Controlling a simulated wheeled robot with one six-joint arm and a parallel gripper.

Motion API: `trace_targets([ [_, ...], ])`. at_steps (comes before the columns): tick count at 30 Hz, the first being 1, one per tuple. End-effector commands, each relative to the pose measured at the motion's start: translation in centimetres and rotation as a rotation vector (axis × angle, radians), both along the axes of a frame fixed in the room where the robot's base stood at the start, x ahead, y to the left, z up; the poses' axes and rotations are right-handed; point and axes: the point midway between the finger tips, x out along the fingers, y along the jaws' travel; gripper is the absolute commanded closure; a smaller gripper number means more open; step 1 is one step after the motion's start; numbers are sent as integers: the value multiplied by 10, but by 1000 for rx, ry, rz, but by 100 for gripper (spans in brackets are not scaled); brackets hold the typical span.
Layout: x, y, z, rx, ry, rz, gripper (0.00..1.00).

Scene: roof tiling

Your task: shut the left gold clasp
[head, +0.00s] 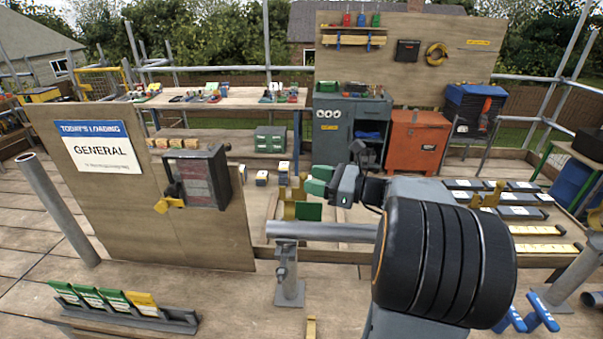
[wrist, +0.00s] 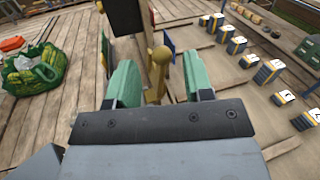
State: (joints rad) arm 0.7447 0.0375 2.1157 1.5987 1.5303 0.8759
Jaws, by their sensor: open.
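A gold upright piece (head: 287,209), which looks like the left gold clasp, stands just left of my gripper (head: 318,183) in the head view, beside a small green plate (head: 309,211). In the wrist view a gold post with a round knob (wrist: 160,57) shows between the two green fingers of my gripper (wrist: 159,62). The fingers are apart, and I see no contact with the post. Its lower part is hidden behind my gripper body. I cannot tell whether the clasp is open or shut. Another gold piece (head: 486,196) stands farther right.
A wooden board (head: 110,215) with a dark box stands at left. A grey pipe on a stand (head: 289,285) is in front of the gold piece. Labelled blocks (wrist: 236,45) lie in rows at right in the wrist view. A green bag (wrist: 35,70) lies at left.

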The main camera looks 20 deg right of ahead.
Motion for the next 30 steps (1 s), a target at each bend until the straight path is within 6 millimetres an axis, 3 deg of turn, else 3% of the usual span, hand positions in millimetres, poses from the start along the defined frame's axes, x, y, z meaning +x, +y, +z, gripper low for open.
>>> trace_targets([
  [9, 30, 28, 0, -1, 1, 0, 53],
  [23, 36, 34, 0, -1, 0, -3, 53],
  [30, 36, 34, 0, -1, 0, -2, 73],
])
